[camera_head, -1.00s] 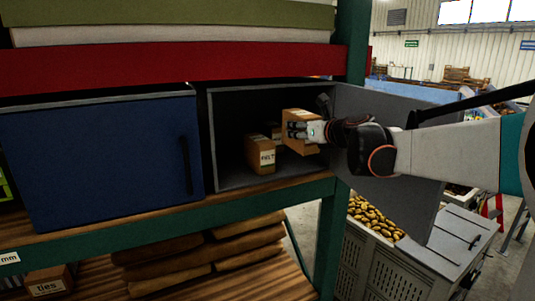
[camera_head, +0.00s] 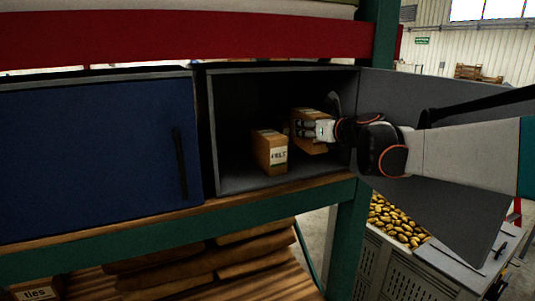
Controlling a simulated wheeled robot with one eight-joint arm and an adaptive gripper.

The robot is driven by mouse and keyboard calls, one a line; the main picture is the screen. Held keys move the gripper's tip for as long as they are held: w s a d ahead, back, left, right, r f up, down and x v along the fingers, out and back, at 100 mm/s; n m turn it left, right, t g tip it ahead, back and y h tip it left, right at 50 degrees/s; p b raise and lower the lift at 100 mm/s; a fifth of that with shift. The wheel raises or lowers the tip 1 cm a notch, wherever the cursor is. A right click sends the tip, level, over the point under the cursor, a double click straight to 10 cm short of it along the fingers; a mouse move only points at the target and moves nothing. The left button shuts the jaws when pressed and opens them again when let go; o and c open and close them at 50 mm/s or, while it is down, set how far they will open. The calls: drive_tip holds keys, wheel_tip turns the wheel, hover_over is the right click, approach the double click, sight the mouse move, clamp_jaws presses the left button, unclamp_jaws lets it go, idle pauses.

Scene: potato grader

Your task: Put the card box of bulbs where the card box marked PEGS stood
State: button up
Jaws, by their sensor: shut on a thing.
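My gripper (camera_head: 309,130) is shut on a brown card box (camera_head: 312,146) inside the open grey compartment. My fingers cover most of its near face, so I cannot read its label or tell whether it is the box of bulbs. A card box marked FELT (camera_head: 268,151) stands on the compartment floor just left of the held box, with a small gap between them. I cannot tell whether the held box touches the floor. No box marked PEGS shows in view.
The open compartment (camera_head: 236,187) has free floor left of the FELT box. Its grey door (camera_head: 425,90) stands open to the right, behind my arm. A shut blue door (camera_head: 95,155) is on the left. A box marked ties (camera_head: 38,291) sits below.

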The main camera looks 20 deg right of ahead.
sight(309, 144)
drive_tip(key=shift+f+b, duration=1.3)
drive_tip(key=shift+f, duration=1.4)
drive_tip(key=shift+f, duration=0.15)
drive_tip(key=o, duration=1.2)
drive_tip(key=shift+o, duration=0.2)
